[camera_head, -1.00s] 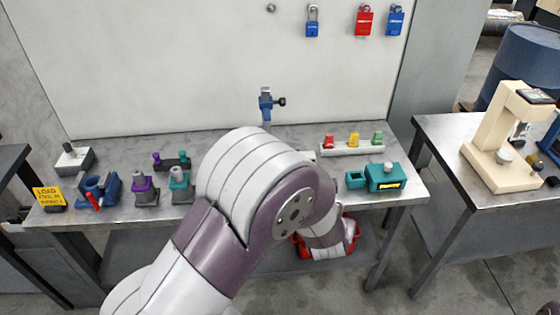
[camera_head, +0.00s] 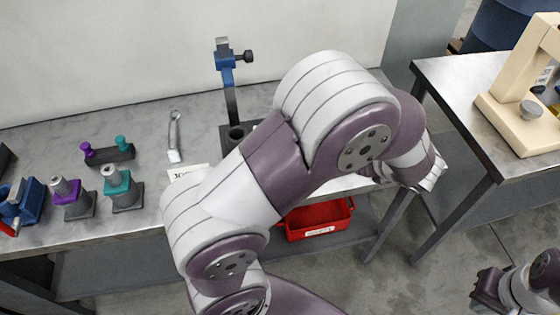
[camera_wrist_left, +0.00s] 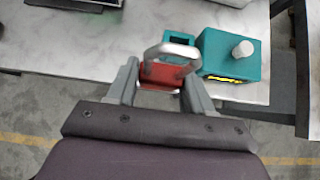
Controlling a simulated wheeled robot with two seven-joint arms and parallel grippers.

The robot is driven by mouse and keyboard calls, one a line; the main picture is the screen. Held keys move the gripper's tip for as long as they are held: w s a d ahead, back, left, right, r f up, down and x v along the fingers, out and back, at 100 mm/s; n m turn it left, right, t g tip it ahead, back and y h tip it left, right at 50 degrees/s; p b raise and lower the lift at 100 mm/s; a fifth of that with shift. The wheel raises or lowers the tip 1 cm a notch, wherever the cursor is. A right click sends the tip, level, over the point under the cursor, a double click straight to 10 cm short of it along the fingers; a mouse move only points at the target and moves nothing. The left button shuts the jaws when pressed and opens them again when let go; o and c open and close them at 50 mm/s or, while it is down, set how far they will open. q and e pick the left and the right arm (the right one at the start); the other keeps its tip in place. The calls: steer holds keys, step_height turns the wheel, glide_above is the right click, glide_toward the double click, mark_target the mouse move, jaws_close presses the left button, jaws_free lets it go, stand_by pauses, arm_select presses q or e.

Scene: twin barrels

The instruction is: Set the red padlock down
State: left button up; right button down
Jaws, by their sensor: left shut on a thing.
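The red padlock (camera_wrist_left: 160,74) with its grey shackle sits between the fingers of my left gripper (camera_wrist_left: 160,90) in the left wrist view. The gripper is shut on it. The padlock shows above the bench's front edge, beside a teal box (camera_wrist_left: 232,58); whether it touches the bench I cannot tell. In the head view my left arm reaches across the bench to the right, and the padlock and the left fingertips are hidden. My right gripper (camera_head: 487,288) is low at the right, away from the bench; its jaws are too small to read.
The metal bench (camera_head: 60,140) holds a blue clamp stand (camera_head: 228,75), a wrench (camera_head: 174,135), and purple (camera_head: 70,197) and teal (camera_head: 122,188) fixtures. A red bin (camera_head: 318,219) is on the lower shelf. A second table (camera_head: 455,85) with a cream machine (camera_head: 525,95) stands right.

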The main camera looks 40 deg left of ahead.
arm_select(q)
steer(key=a+f, duration=0.2)
steer(key=a, duration=0.1)
steer(key=a+f+b, duration=0.1)
steer(key=a+f, duration=0.1)
steer(key=a, duration=0.2)
steer(key=s+a+f, duration=0.1)
steer(key=a+f, duration=0.1)
steer(key=a, duration=0.1)
steer(key=shift+a+f, duration=0.2)
steer(key=shift+a, duration=0.15)
steer(key=shift+s+a+f, duration=0.15)
steer(key=shift+a+f, duration=0.05)
steer(key=shift+a, duration=0.05)
step_height(320, 180, down, 4)
steer(key=shift+r+b, duration=0.1)
steer(key=shift+b, duration=0.45)
